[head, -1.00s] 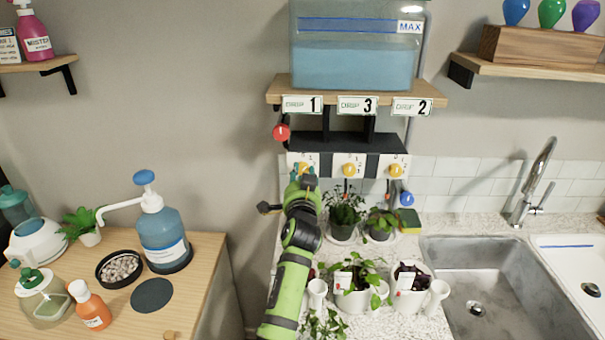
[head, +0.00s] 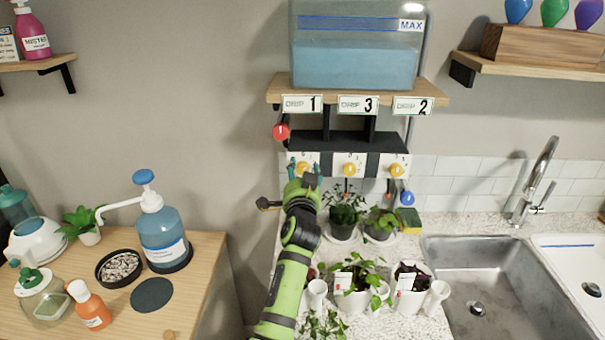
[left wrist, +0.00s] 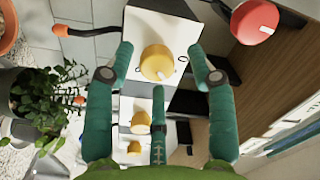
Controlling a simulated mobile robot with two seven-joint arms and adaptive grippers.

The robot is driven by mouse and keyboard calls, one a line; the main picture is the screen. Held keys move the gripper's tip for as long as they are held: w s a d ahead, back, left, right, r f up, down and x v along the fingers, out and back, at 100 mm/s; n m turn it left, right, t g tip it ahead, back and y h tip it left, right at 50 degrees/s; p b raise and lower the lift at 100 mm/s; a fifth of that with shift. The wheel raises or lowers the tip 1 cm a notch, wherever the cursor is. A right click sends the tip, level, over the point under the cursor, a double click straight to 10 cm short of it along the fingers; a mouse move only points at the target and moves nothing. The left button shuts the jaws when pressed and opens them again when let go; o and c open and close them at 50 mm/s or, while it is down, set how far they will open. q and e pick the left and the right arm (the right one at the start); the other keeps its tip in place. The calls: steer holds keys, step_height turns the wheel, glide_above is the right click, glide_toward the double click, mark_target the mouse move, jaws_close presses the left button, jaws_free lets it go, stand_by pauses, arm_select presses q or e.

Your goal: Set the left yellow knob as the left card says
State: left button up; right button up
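The left yellow knob (head: 302,170) is on the white panel below the tank shelf. It also shows in the left wrist view (left wrist: 156,60), with a small mark near its lower edge; I cannot tell which number it points at. The left card (head: 302,104) above it reads "DRIP 1". My left gripper (head: 304,172) is open, its teal fingers standing apart on either side of the knob. In the left wrist view the gripper (left wrist: 162,76) shows clear gaps between its fingertips and the knob. My right gripper is not in view.
The middle yellow knob (head: 349,170) and right yellow knob (head: 396,170) share the panel. A red knob (head: 281,132) is up left, a blue one (head: 407,198) low right. Potted plants (head: 343,212) stand below on the counter, beside the sink (head: 500,260).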

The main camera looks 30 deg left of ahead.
arm_select(q)
steer(key=v, duration=0.7)
steer(key=shift+s, duration=0.2)
steer(key=shift+d, duration=0.25)
